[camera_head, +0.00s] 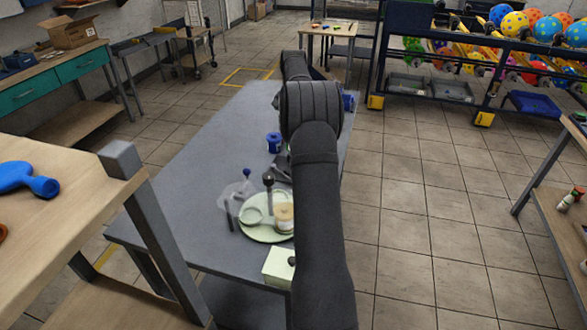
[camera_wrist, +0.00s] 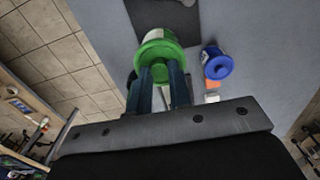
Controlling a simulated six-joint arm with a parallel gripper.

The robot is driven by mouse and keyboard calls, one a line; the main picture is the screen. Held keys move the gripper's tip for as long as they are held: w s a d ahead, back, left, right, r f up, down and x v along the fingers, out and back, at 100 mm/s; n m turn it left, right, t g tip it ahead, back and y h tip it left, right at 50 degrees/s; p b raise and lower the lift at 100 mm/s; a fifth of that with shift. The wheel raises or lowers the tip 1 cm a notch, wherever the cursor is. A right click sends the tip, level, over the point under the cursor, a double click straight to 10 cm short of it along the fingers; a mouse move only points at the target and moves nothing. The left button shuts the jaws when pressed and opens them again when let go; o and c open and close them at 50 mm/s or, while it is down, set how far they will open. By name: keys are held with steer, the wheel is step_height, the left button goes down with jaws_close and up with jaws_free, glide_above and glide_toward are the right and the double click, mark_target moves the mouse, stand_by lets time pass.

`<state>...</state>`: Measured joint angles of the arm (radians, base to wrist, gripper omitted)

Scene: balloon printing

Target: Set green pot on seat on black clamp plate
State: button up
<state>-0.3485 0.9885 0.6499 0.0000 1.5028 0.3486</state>
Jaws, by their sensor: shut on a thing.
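In the wrist view a green pot (camera_wrist: 158,42) with a pale rim or lid is between the two fingers of my gripper (camera_wrist: 163,78), which is shut on it. A dark, black surface (camera_wrist: 183,16) shows just beyond the pot; it may be the black clamp plate, but its seat cannot be made out. I cannot tell whether the pot touches it. In the head view my arm hides the gripper, the green pot and that dark surface.
A blue pot (camera_wrist: 217,65) stands to the right of the green pot; an orange patch (camera_wrist: 212,85) lies below it. On the grey table (camera_head: 190,170) are another view's blue pot (camera_head: 273,143), a round cream plate (camera_head: 262,234) and a pale green box (camera_head: 278,266). The table's left part is clear.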

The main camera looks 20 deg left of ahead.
stand_by(0.5)
steer(key=shift+f, duration=3.35)
steer(key=shift+f, duration=0.95)
steer(key=o, duration=0.7)
step_height(320, 180, up, 17)
steer(key=shift+r, duration=0.2)
steer(key=shift+f, duration=0.1)
step_height(320, 180, down, 17)
steer(key=shift+f, duration=0.15)
